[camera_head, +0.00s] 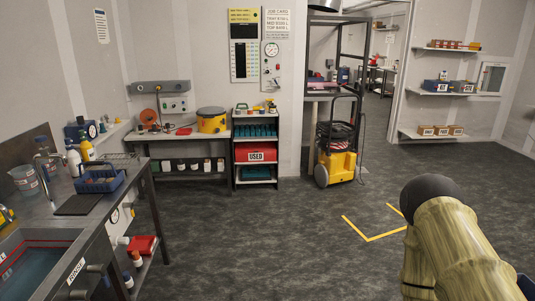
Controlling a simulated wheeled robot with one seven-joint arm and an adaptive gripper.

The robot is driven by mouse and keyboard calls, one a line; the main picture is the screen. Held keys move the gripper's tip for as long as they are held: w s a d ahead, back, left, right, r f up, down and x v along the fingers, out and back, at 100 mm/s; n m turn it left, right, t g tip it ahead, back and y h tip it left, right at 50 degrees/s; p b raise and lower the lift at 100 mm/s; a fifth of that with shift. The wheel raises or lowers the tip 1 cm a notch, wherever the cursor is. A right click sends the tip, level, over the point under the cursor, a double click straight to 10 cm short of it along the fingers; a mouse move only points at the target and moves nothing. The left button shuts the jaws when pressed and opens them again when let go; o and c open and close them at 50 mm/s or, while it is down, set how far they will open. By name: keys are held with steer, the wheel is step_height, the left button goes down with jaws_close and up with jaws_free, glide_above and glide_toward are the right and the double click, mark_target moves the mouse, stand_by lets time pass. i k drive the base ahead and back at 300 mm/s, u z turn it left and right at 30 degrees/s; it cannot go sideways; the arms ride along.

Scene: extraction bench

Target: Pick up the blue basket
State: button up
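The blue basket (112,184) stands on the grey bench (72,227) at the left, near the bench's right edge. It is an open, low basket with some light-coloured contents that are too small to make out. My gripper is not in view. A part of my arm shows at the lower right, well apart from the basket.
A dark mat (78,205) lies in front of the basket. A yellow bottle (87,149) and a white bottle (74,160) stand behind it. A sink (38,270) is nearer me. The dark floor (250,235) in the middle is clear.

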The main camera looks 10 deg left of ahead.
mark_target(79, 185)
steer(key=z, duration=0.1)
steer(key=i, duration=1.7)
steer(key=u, duration=0.95)
steer(key=i, duration=0.95)
steer(key=u, duration=1.55)
steer(key=i, duration=0.5)
steer(key=u, duration=0.35)
